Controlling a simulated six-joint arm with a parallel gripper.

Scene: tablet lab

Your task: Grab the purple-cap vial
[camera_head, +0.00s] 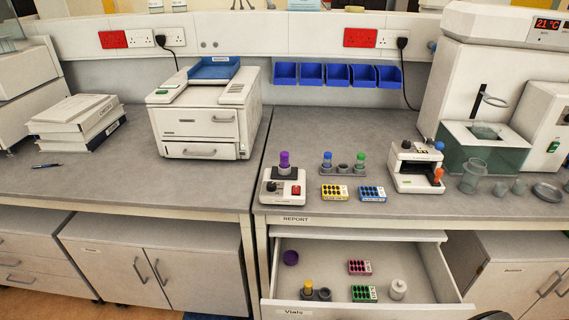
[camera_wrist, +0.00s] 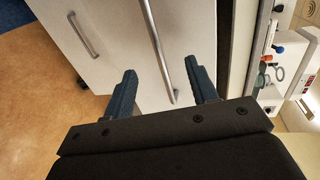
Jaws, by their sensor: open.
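The purple-cap vial (camera_head: 284,160) stands upright in a dark holder on top of a small white device with a red switch (camera_head: 283,188), near the front edge of the right bench. My gripper (camera_wrist: 160,82) is open and empty in the wrist view, its two dark fingers spread apart. Cabinet fronts with metal handles show beyond the fingers. The purple-cap vial cannot be made out in the wrist view, and my gripper's fingers do not show in the head view. A purple round object (camera_head: 291,257) lies in the open drawer.
The open drawer (camera_head: 367,310) juts out below the bench and holds a yellow-cap vial (camera_head: 308,287), a white bottle (camera_head: 398,289) and small racks. Blue-cap (camera_head: 327,160) and green-cap (camera_head: 361,160) vials stand right of the device. A white instrument (camera_head: 416,167) is further right.

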